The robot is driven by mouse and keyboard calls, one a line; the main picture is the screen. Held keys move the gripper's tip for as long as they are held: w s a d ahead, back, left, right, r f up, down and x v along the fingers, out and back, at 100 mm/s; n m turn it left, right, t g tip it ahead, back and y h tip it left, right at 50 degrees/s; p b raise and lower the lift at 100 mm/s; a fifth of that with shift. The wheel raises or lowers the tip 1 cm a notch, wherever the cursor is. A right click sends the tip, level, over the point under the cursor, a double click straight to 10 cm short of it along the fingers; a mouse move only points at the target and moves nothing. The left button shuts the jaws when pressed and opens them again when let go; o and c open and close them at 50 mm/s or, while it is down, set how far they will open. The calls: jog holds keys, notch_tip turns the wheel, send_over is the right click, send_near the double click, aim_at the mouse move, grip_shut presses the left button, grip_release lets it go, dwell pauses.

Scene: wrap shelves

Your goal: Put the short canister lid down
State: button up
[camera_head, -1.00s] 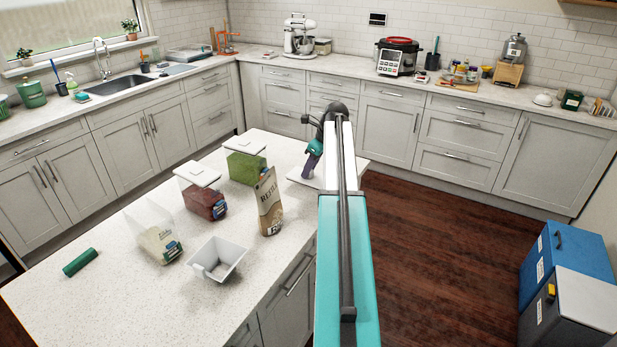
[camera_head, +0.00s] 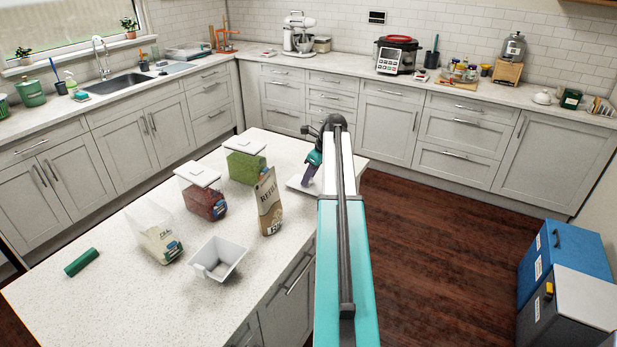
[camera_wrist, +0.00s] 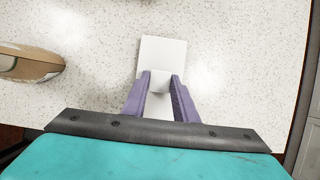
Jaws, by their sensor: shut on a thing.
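A clear canister without a lid (camera_head: 148,222) stands on the island with some pale contents and a label.
Bare counter surrounds the lid, with the island's edge close by.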

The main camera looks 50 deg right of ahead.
jog(key=o, duration=1.1)
jog(key=shift+f, duration=0.1)
jog(key=shift+r, duration=0.2)
jog(key=b+v, duration=0.2)
jog(key=v, duration=1)
jog(key=shift+b, duration=0.35)
jog(key=shift+f, duration=0.1)
